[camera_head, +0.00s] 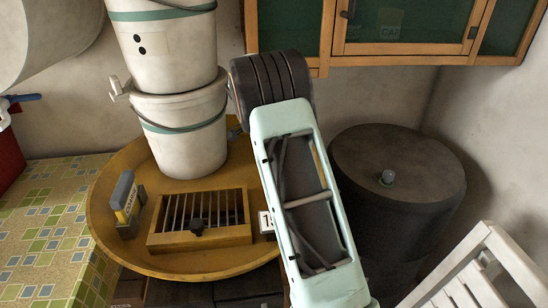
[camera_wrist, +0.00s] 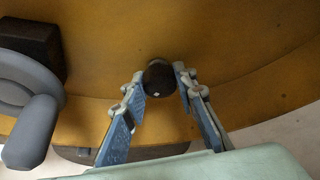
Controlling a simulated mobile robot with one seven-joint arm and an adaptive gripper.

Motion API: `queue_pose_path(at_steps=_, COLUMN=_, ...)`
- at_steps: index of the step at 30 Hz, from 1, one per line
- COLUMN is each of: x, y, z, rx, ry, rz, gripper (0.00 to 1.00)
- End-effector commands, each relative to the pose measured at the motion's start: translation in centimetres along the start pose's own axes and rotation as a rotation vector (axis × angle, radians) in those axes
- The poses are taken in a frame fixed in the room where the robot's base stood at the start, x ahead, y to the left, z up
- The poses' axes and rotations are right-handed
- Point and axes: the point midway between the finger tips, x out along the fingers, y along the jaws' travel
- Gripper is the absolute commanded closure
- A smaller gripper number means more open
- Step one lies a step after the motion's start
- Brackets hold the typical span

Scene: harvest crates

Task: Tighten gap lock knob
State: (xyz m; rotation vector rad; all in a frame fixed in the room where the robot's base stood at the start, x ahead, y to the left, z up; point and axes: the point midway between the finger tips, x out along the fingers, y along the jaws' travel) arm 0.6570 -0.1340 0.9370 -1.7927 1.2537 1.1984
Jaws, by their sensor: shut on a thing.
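The gap lock knob (camera_wrist: 158,80) is a dark, rounded knob with a small pale mark, in the upper middle of the wrist view against a yellow-brown surface. My gripper (camera_wrist: 160,72) is shut on it, one blue-grey finger at each side. In the head view my pale green arm covers this knob and the gripper's fingers. The head view shows a round yellow-brown tray (camera_head: 185,272) with a slatted wooden frame (camera_head: 200,238) in it. I cannot tell how tight the held knob is.
Stacked white buckets (camera_head: 182,125) stand at the tray's back. A yellow-and-grey block (camera_head: 126,198) stands at its left. A dark lidded drum (camera_head: 398,165) and white slatted furniture (camera_head: 470,275) are at right. A grey handle (camera_wrist: 30,130) is close left of my fingers.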

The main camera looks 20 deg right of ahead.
Motion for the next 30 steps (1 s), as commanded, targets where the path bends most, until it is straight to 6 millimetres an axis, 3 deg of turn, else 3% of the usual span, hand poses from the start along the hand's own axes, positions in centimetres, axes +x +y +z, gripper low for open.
queue_pose_path(at_steps=6, x=-0.1, y=0.0, z=-0.1, rx=-0.001, ry=0.001, rz=-0.002, gripper=0.98)
queue_pose_path(at_steps=7, x=-0.1, y=0.0, z=-0.1, rx=-0.001, ry=0.001, rz=-0.002, gripper=0.72)
queue_pose_path(at_steps=12, x=-0.1, y=0.0, z=-0.1, rx=-0.002, ry=0.001, rz=-0.002, gripper=0.56)
queue_pose_path(at_steps=22, x=-0.6, y=-0.1, z=0.0, rx=-0.003, ry=0.001, rz=-0.003, gripper=0.56)
queue_pose_path(at_steps=30, x=-4.9, y=-0.1, z=0.0, rx=-0.002, ry=0.001, rz=-0.005, gripper=0.56)
